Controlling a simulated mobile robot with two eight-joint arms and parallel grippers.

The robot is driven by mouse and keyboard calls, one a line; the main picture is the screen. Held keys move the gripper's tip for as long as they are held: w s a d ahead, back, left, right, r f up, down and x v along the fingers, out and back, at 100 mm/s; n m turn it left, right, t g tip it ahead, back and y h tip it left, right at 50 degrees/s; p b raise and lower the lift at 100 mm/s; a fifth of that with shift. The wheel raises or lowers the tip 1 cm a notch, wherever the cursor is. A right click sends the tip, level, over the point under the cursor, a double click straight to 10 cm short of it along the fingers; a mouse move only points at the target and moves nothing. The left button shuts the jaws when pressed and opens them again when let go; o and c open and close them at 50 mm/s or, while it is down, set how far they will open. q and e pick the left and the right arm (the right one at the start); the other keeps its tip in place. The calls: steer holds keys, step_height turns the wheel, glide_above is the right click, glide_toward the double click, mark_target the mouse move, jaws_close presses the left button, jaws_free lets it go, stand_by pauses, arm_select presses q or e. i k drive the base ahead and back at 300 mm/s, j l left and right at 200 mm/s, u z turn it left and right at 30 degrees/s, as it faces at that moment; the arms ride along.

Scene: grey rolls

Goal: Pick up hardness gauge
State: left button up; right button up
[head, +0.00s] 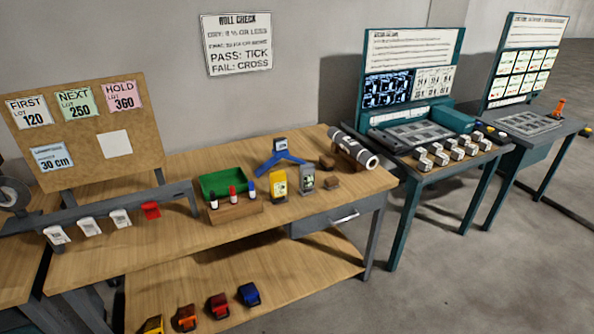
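Neither of my grippers is in the head view. No item on the wooden bench carries a label I can read as hardness gauge. Two small upright handheld devices stand near the bench's front edge: a yellow one (278,186) and a dark grey one (306,180) to its right. Behind them is a blue three-legged piece (280,158) with a small dark block at its top. I cannot tell which of these is the gauge. All of them stand free, with nothing touching them from above.
The wooden bench (225,248) also bears a green bin (226,181), a wooden block with markers (235,210), and a grey roll (353,150) at the right. White and red clips (120,218) line the left. Teal and grey stations stand right.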

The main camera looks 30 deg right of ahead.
mark_target(307, 171)
steer(key=i+l, duration=0.2)
steer(key=l, duration=0.15)
steer(key=i+l, duration=0.35)
steer(key=l, duration=0.3)
steer(key=i+l+u, duration=0.1)
steer(key=l, duration=0.25)
steer(key=i+l, duration=0.45)
steer(key=l, duration=0.25)
